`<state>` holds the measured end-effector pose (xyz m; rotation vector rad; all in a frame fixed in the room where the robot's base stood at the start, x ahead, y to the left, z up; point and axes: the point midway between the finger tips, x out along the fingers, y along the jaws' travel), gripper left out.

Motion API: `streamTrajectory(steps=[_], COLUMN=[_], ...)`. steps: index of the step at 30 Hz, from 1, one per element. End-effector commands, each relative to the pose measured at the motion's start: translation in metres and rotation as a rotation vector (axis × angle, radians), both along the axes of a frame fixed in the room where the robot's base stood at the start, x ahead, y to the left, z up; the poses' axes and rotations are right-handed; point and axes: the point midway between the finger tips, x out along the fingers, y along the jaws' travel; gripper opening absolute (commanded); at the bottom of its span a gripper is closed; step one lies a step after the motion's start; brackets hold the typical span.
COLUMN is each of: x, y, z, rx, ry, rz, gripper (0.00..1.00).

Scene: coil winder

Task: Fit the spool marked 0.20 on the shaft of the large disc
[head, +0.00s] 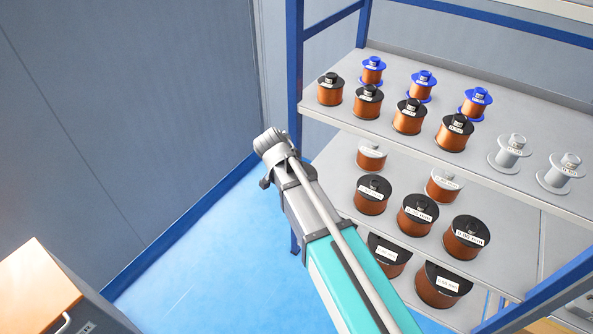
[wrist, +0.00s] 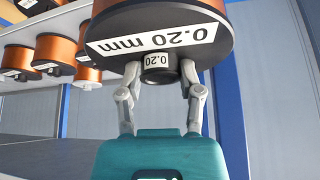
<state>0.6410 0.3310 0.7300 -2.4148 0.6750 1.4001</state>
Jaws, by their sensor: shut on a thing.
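The spool marked 0.20 (wrist: 152,38) fills the top of the wrist view. It has a dark flange with a "0.20 mm" label, upside down in this view, and copper winding behind it. My gripper (wrist: 158,72) is shut on the hub of this spool, one finger on each side, and a small "0.20" tag shows on the hub. In the head view my arm reaches up left of the shelf, and the spool and fingers cannot be made out there. The large disc and its shaft are in neither view.
A blue-framed shelf rack (head: 295,90) stands at the right. Its upper shelf holds black-topped copper spools (head: 409,117), blue spools (head: 422,84) and empty white spools (head: 509,150). Larger spools (head: 417,214) stand below. Blue floor (head: 190,270) is clear at left; a wooden-topped cabinet (head: 35,285) stands lower left.

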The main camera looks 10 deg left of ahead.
Motion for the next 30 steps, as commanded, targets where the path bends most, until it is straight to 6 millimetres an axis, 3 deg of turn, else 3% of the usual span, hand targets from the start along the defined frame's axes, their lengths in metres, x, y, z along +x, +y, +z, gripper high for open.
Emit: streamTrajectory(steps=[1,30], x=[0.0,0.0], y=[0.0,0.0], z=[0.012,0.12], rx=[-0.002,-0.002], ry=[-0.003,-0.003], rz=[0.0,0.0], gripper=[0.0,0.0])
